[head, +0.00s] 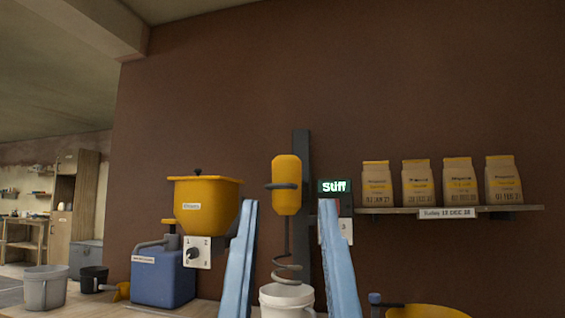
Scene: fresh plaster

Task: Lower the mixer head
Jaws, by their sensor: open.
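The mixer head (287,172) is a yellow rounded body with a dark band around its middle. It is raised on a dark upright post (301,146). Its shaft and spiral paddle (287,268) hang down to just above or at the rim of a white bucket (287,292); I cannot tell whether the paddle tip is inside. My gripper (290,205) shows as two light blue fingers, open and wide apart. They frame the mixer and its shaft in the picture, with nothing seen held between them. The depth gap to the mixer is unclear.
A green display (334,186) reads "Stiff" right of the post. A yellow hopper (205,192) with a dial (197,253) and a blue container (162,280) stand left. A shelf (380,211) with several bags is right. A yellow tub (428,311) is at lower right.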

